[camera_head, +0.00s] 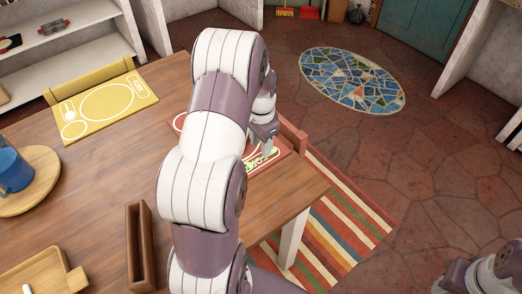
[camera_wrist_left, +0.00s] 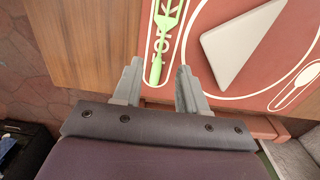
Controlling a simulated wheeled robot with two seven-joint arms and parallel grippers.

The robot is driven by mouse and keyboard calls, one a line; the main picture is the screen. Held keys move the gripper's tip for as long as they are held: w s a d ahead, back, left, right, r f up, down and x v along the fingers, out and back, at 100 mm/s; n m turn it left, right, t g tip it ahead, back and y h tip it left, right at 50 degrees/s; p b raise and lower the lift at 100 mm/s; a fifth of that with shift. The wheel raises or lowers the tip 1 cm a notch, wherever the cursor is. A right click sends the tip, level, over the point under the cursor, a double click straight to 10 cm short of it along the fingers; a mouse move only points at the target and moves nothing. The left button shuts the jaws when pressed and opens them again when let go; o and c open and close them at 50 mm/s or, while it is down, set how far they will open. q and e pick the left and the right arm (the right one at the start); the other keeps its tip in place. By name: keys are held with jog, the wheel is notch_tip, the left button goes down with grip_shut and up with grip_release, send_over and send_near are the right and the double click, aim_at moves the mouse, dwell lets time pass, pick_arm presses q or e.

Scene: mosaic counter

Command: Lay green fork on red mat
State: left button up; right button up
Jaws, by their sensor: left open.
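The red mat (camera_wrist_left: 215,14) lies at the table's edge, with white outlines and the word FORK printed on it. It also shows in the head view (camera_head: 288,168), partly hidden by my left arm. The green fork (camera_wrist_left: 167,24) lies on the mat, along the printed fork outline. Its handle end is between the fingertips of my left gripper (camera_wrist_left: 159,68), which is open and not shut on it. In the head view the left gripper (camera_head: 266,138) is over the mat, and the fork (camera_head: 262,160) shows only in part. My right gripper is out of view.
A light grey flat piece (camera_wrist_left: 240,45) is on or over the mat's middle. A yellow mat (camera_head: 140,87), a blue mug (camera_head: 13,170) on a round board, a narrow wooden box (camera_head: 140,250) and a wooden tray (camera_head: 35,275) stand on the table. Bare tabletop lies between them.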

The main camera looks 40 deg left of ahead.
pick_arm(q)
notch_tip(320, 180, up, 7)
jog(key=s+d+n, duration=0.1)
jog(key=s+d, duration=0.5)
jog(key=d, duration=0.2)
jog(key=s+d+n+t, duration=0.1)
jog(key=s+d+n, duration=0.1)
jog(key=s+d, duration=0.4)
jog(key=d, duration=0.3)
jog(key=shift+s, duration=0.2)
jog(key=shift+d+f, duration=0.1)
jog(key=shift+d, duration=0.05)
